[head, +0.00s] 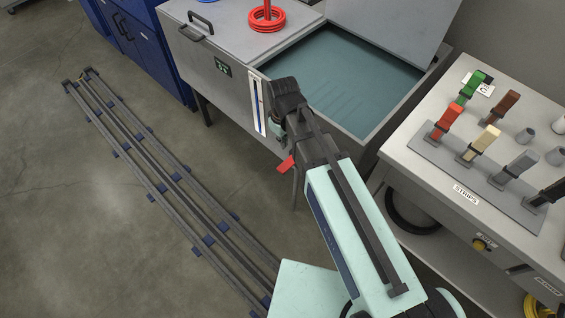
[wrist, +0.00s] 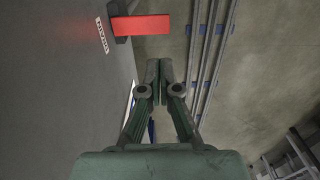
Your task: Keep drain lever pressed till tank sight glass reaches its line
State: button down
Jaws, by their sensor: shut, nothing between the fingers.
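The red drain lever (head: 286,165) sticks out from the tank's front, low beside my wrist. In the wrist view the lever (wrist: 148,25) lies beyond my fingertips, next to a DRAIN label (wrist: 101,36). My gripper (wrist: 159,66) is shut and empty, with a visible gap between its tips and the lever. In the head view my wrist largely hides the gripper. The sight glass (head: 258,112) is a white upright strip with a blue column on the tank front. Its line is too small to make out. The tank (head: 222,92) is open and holds blue-green liquid.
Floor rails (head: 165,180) run along the left. Blue cabinets (head: 150,40) stand behind.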

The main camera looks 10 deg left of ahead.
aim_at(283, 168)
notch_tip(283, 168, down, 14)
jog(key=shift+p, duration=1.05)
